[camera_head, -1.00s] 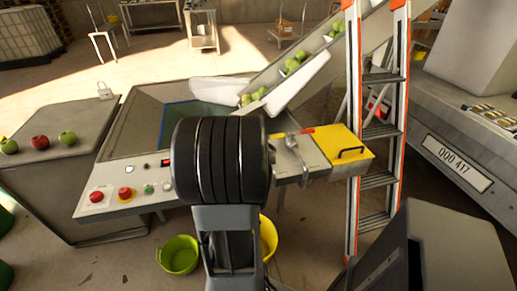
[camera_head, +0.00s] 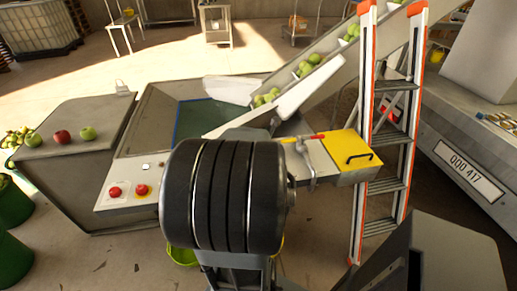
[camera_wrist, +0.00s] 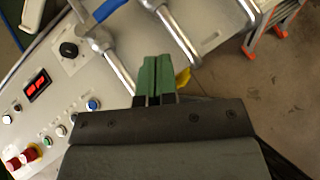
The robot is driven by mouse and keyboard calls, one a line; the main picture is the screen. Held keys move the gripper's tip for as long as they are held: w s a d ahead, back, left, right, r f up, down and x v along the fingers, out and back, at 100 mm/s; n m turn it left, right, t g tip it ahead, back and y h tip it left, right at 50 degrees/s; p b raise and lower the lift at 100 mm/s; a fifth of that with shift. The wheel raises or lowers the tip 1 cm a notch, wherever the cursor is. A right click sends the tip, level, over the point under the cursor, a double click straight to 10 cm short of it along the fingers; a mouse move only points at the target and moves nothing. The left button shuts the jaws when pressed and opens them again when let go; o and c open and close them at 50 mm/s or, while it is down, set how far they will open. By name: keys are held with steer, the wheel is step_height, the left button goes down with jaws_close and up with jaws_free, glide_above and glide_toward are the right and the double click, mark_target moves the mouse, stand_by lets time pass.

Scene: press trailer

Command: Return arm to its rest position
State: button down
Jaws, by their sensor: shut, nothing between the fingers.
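My gripper (camera_wrist: 158,77) shows in the wrist view, its two green fingers together with nothing between them. It hangs above the front edge of the press's control panel (camera_wrist: 62,82). The panel has a red lit display (camera_wrist: 37,86), a black knob (camera_wrist: 68,49), a blue button (camera_wrist: 93,105) and red buttons at the lower left. Metal pipe handles (camera_wrist: 112,62) lie just beyond the fingers, apart from them. In the head view my dark arm covers the middle of the panel, and the gripper itself is hidden behind it.
An orange and grey ladder (camera_head: 385,130) stands right of the yellow box lid (camera_head: 350,150). A conveyor (camera_head: 320,75) with green apples rises behind. A grey cabinet (camera_head: 75,165) with several apples is at the left. A green bucket (camera_head: 182,252) sits on the floor, mostly hidden by my arm.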

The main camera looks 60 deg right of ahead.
stand_by(0.3)
steer(key=w+a+r+m+y+p, duration=0.1)
steer(key=a+m, duration=0.5)
steer(key=a, duration=0.6)
steer(key=w+a+r+m+t+y+p, duration=0.1)
steer(key=w+a+r+m+y+p, duration=0.1)
steer(key=w+a+r+m+y, duration=0.2)
steer(key=w+a+r+m+y+p, duration=0.1)
steer(key=w+a+r+m+y, duration=0.2)
steer(key=a+m, duration=0.7)
steer(key=w+a+y, duration=0.1)
steer(key=w+a, duration=0.1)
steer(key=a, duration=0.9)
steer(key=shift+r+t, duration=0.25)
steer(key=shift+t, duration=0.05)
